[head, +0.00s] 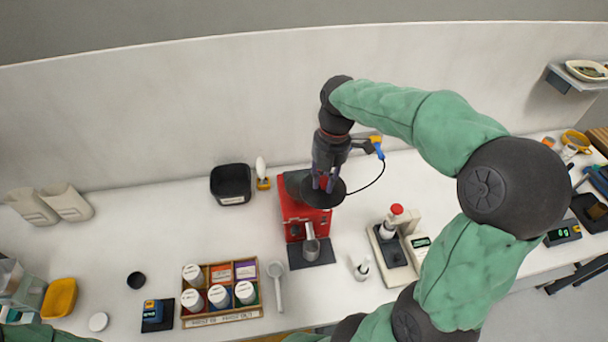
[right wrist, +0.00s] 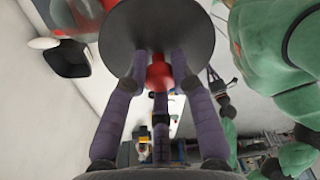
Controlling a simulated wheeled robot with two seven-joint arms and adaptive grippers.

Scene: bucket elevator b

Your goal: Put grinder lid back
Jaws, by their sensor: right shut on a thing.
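The grinder (head: 293,211) is a red machine on the white counter in the middle of the head view, with a metal cup at its front. Its grey round top (head: 291,184) shows partly, left of the lid. The grinder lid (head: 336,197) is a dark disc with a red knob. My right gripper (head: 325,183) is shut on the knob, and the disc overlaps the grinder's upper right in the head view. The height gap between them is hard to tell. The right wrist view shows the lid's disc (right wrist: 157,35) and red knob (right wrist: 159,76) between the fingers. My left gripper is out of view.
A black bin (head: 231,184) stands left of the grinder. A wooden box of jars (head: 222,317) and a white scoop (head: 276,285) lie in front left. A white device with a red top (head: 388,247) stands to the right. A wall closes the back.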

